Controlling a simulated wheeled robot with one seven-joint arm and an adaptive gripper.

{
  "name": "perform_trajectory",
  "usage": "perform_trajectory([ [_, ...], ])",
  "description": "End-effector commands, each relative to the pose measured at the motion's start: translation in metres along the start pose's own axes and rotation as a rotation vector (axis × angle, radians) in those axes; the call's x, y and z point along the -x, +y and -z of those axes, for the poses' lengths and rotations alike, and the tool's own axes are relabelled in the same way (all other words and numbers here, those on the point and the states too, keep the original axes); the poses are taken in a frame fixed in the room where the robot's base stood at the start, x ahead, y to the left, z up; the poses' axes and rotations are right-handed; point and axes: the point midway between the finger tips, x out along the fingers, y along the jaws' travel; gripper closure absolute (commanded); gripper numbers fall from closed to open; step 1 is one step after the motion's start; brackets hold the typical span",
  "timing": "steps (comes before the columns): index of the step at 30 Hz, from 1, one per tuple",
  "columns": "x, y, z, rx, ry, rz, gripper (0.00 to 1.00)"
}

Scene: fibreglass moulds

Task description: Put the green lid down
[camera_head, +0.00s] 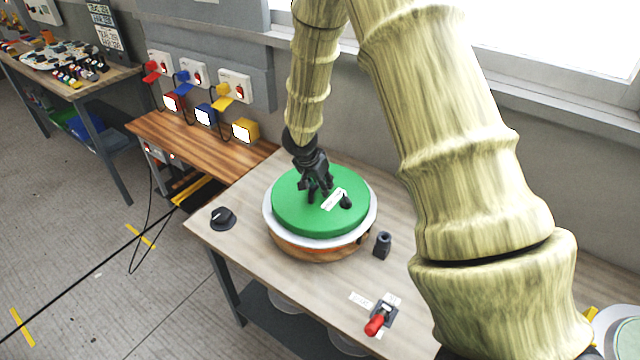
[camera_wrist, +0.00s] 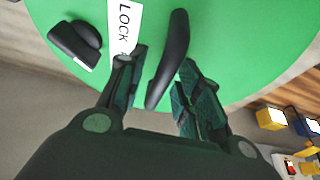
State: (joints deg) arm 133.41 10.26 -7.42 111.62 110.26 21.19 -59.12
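The green lid (camera_head: 300,215) is a round disc lying about level on a round mould with a white rim (camera_head: 273,228) and a brown, wood-like side (camera_head: 315,254). In the wrist view the lid (camera_wrist: 235,50) carries a black bar handle (camera_wrist: 172,55), a white label reading "LOCK" (camera_wrist: 124,22) and a black knob (camera_wrist: 75,42). My gripper (camera_head: 318,192) is low over the lid's middle. In the wrist view its fingers (camera_wrist: 160,72) are apart, one on each side of the handle, with gaps visible. Whether the fingertips touch the lid is unclear.
The wooden table (camera_head: 240,215) holds a black dial (camera_head: 223,218) left of the mould, a small dark holder (camera_head: 382,244) to its right and a red-handled switch (camera_head: 378,318) in front. A brown bench with coloured boxes (camera_head: 244,130) adjoins at the back left. Free tabletop lies front left.

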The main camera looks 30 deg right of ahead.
Motion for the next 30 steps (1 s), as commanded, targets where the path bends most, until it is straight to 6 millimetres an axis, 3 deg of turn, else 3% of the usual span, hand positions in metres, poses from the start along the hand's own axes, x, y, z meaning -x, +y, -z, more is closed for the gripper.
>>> perform_trajectory([
  [5, 0.012, 0.000, 0.000, -0.002, -0.001, 0.001, 0.66],
  [24, 0.098, 0.000, 0.000, -0.002, -0.001, 0.002, 0.66],
  [30, 0.114, 0.000, 0.000, 0.000, -0.001, 0.001, 0.66],
])
